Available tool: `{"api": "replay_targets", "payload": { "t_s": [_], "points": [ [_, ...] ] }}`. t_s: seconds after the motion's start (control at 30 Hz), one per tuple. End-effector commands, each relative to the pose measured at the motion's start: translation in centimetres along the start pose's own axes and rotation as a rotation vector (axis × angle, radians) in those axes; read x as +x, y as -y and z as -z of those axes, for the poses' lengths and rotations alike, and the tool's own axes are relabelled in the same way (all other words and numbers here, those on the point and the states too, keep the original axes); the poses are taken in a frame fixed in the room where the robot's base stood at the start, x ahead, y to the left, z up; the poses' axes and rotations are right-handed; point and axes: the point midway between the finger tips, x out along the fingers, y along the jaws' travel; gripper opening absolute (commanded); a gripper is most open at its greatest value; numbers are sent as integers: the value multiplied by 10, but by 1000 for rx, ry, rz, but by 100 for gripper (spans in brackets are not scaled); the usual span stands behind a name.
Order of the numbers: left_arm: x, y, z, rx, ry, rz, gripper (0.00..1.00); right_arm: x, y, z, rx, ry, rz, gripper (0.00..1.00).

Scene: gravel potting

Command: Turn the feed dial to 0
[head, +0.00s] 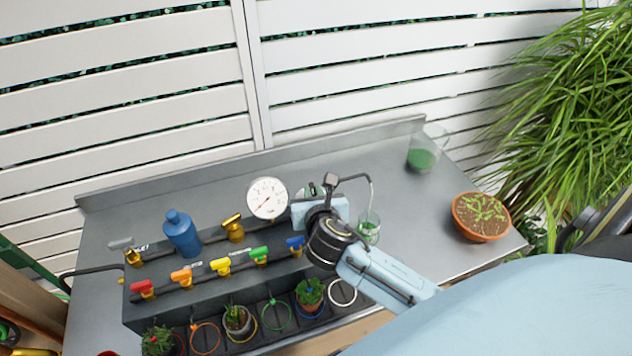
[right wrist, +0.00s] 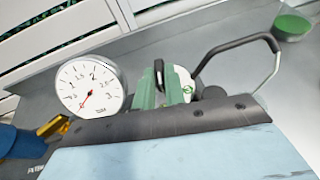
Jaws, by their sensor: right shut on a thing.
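The feed dial (head: 313,188) is a round white and green disc at the right end of the grey pipe block, mostly hidden behind my right gripper in the head view. It shows in the right wrist view (right wrist: 185,82) with a dark knob across it. My right gripper (right wrist: 162,88) has its green fingers shut on this knob. Its wrist covers much of the dial in the head view (head: 318,205). I cannot read the dial's setting. My left gripper is not in view.
A pressure gauge (head: 267,198) stands left of the dial, red needle pointing lower left. A row of coloured valves (head: 222,266) and a blue bottle (head: 181,234) are further left. A glass (head: 368,227) stands under a bent spout. A terracotta pot (head: 481,217) is at the right.

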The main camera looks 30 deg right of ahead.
Motion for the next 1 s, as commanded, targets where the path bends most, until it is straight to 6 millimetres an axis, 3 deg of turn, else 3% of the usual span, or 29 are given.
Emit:
{"api": "replay_targets", "payload": {
  "t_s": [0.1, 0.4, 1.0],
  "points": [
    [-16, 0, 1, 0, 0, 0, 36, -2, -5, -3, 47, -4, 103, 0],
    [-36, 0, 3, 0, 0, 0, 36, 1, -11, -3, 155, -3, 368, 0],
    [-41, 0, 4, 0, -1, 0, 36, 7, -17, -2, 313, -3, 754, 0]
  ]
}}
